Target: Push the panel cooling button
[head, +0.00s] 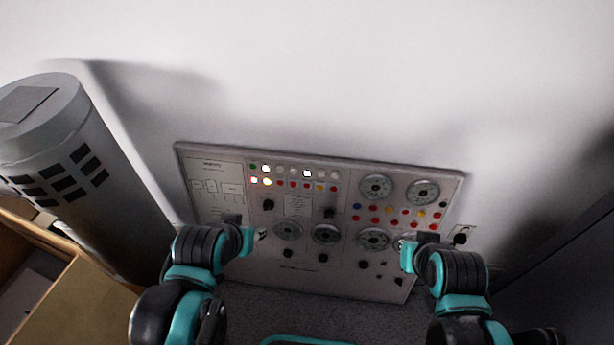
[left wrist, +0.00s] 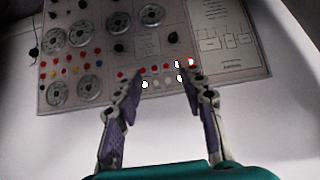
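The control panel (head: 345,177) leans against the white wall in the head view, with rows of small coloured buttons and lamps, several round dials and black knobs. Some lamps in its upper left rows are lit white and yellow. I cannot read which one is the cooling button. The panel (left wrist: 256,58) appears upside down in the left wrist view. There my left gripper (left wrist: 160,82) is open and empty, its two fingers spread in front of the lit lamp rows. In the head view my right gripper (head: 407,247) is before the panel's lower right; its fingers are too unclear to judge.
A grey cylinder with dark slots (head: 95,190) stands left of the panel. An open cardboard box (head: 85,300) is at the lower left. A wall socket with a black plug (head: 460,236) is right of the panel. A dark cabinet (head: 565,265) stands at the far right.

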